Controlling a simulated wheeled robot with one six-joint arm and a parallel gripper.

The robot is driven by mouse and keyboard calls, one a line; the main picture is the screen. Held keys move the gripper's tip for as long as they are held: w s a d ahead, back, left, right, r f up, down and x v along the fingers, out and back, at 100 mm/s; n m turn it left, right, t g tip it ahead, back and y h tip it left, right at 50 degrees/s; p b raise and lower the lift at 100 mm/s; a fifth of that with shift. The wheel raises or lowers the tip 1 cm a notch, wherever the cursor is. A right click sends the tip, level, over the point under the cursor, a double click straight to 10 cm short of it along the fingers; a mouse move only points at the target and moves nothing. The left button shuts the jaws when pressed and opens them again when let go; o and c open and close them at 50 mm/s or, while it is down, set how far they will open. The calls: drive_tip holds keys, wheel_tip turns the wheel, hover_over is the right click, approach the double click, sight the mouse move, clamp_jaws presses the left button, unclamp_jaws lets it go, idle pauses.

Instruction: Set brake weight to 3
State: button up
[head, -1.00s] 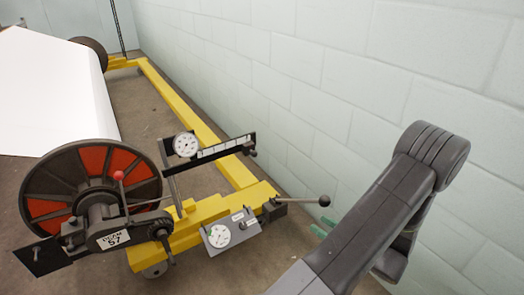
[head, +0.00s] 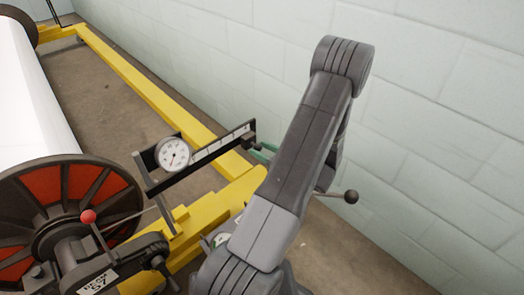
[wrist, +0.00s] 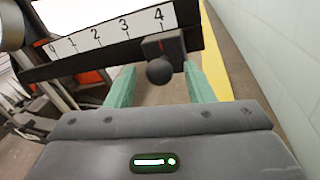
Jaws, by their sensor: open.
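The brake weight is a dark block (wrist: 168,45) with a round black knob (wrist: 159,72) on the numbered scale beam (wrist: 40,72). In the wrist view it sits by the 4 mark, near the beam's right end. In the head view the weight (head: 248,142) is at the right end of the beam (head: 213,148). My gripper (wrist: 158,72) is open, its green fingers on the left and right of the knob, with gaps between. In the head view a green finger (head: 264,152) shows beside the weight; the rest is hidden behind my arm.
A round dial gauge (head: 174,154) stands at the beam's left end. A red-knobbed lever (head: 88,216), a reel with red panels (head: 72,185) and a yellow frame (head: 150,82) lie left. A black-knobbed lever (head: 351,196) sticks out right of my arm. A block wall (head: 440,110) bounds the right.

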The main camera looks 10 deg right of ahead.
drive_tip(key=shift+w+a, duration=0.1)
clamp_jaws()
drive_tip(key=s+a, duration=0.2)
drive_tip(key=a, duration=0.2)
drive_tip(key=shift+s+a, duration=0.15)
drive_tip(key=shift+s, duration=0.25)
unclamp_jaws()
